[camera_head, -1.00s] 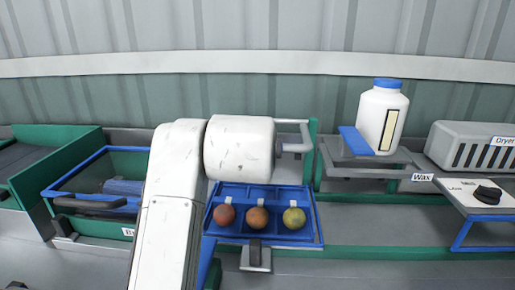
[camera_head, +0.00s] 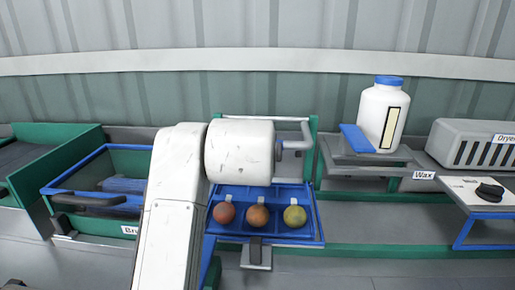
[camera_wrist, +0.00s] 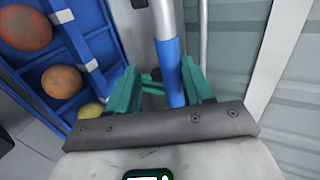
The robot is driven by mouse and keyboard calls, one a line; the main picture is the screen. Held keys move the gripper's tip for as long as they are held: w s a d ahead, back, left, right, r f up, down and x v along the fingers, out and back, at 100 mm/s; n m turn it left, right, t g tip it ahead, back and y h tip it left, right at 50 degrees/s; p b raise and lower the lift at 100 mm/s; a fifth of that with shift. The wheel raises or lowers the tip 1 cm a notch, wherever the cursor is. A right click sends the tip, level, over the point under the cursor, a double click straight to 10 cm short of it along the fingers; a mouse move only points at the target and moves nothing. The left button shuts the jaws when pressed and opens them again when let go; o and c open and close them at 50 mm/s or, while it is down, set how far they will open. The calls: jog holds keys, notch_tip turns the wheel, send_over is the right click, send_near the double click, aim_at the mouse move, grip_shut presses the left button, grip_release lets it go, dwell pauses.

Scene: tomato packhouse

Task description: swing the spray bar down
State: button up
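The spray bar (camera_head: 297,145) is a grey tube with a blue grip, raised above the blue tray in the head view. Much of it is hidden behind my white arm. In the wrist view, the blue grip (camera_wrist: 172,72) of the bar lies between the green fingers of my gripper (camera_wrist: 160,72). The fingers stand apart on both sides of it. A gap shows on the left of the grip, and the right finger is close to it; I cannot tell whether they touch.
The blue tray (camera_head: 308,238) below the bar holds three fruits, red, orange and yellow. A green-sided bin (camera_head: 85,225) stands to the left. A white bottle (camera_head: 383,115) on the wax stand, a grey dryer (camera_head: 470,145) and a panel with a black knob (camera_head: 489,192) are to the right.

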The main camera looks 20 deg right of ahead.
jog(key=shift+r, duration=0.15)
jog(key=v, duration=1)
jog(key=shift+s, duration=0.4)
jog(key=shift+a+r, duration=0.1)
jog(key=shift+r, duration=0.1)
